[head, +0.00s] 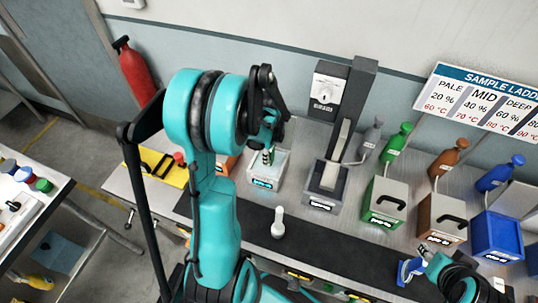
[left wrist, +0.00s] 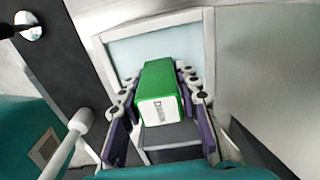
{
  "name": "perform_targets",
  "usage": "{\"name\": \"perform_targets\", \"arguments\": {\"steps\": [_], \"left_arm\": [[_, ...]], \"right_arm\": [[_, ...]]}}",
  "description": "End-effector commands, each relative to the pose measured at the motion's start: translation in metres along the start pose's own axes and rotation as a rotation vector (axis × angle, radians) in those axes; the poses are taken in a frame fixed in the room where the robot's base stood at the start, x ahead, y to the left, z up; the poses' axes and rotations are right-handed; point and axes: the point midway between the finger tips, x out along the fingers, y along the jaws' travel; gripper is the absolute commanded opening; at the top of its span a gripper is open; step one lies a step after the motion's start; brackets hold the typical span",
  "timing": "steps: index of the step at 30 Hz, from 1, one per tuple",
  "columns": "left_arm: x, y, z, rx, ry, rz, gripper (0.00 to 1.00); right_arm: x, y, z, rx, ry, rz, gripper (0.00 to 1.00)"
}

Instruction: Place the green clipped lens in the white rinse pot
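The green clipped lens shows in the left wrist view as a green block (left wrist: 158,82) with a white labelled end. My left gripper (left wrist: 160,105) is shut on it, with a finger at each side. In the head view the left gripper (head: 268,145) points down over the white rinse pot (head: 282,178), a square open box with a lit label. The pot's pale rim (left wrist: 150,28) frames the block in the wrist view. Whether the lens touches the pot's floor cannot be told.
A white knobbed piece (head: 278,222) stands on the dark mat before the pot. A dark grey press-like device (head: 328,180) stands right of the pot. Green (head: 385,203), brown (head: 442,218) and blue (head: 497,237) boxes stand further right. A yellow tray (head: 165,167) lies left.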

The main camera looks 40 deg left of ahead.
Motion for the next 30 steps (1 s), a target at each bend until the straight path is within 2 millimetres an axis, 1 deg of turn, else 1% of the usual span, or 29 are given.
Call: {"name": "perform_targets", "arguments": {"steps": [1,2,10,14,17,24,27,30], "left_arm": [[0.000,0.000,0.000,0.000,0.000,0.000,0.48],[0.000,0.000,0.000,0.000,0.000,0.000,0.51],[-0.001,0.000,0.000,0.000,0.000,0.000,0.51],[-0.008,0.000,0.000,0.000,0.000,0.000,0.51],[-0.024,0.000,0.000,0.000,0.000,0.000,0.51],[-0.079,0.000,0.000,0.000,0.000,0.000,0.51],[-0.098,0.000,0.000,0.000,0.000,0.000,0.51],[-0.113,0.000,0.000,0.000,0.000,0.000,0.51]], "right_arm": [[0.000,0.000,0.000,0.000,0.000,0.000,0.40],[0.000,0.000,0.000,0.000,0.000,0.000,0.40],[-0.001,0.000,-0.001,0.000,0.000,0.000,0.40],[-0.006,0.000,-0.005,0.000,0.000,0.000,0.40],[-0.009,0.000,-0.006,0.000,0.000,0.000,0.40],[-0.019,0.000,-0.014,0.000,0.000,0.000,0.40],[-0.022,0.000,-0.016,0.000,0.000,0.000,0.40],[-0.024,0.000,-0.017,0.000,0.000,0.000,0.40]]}}
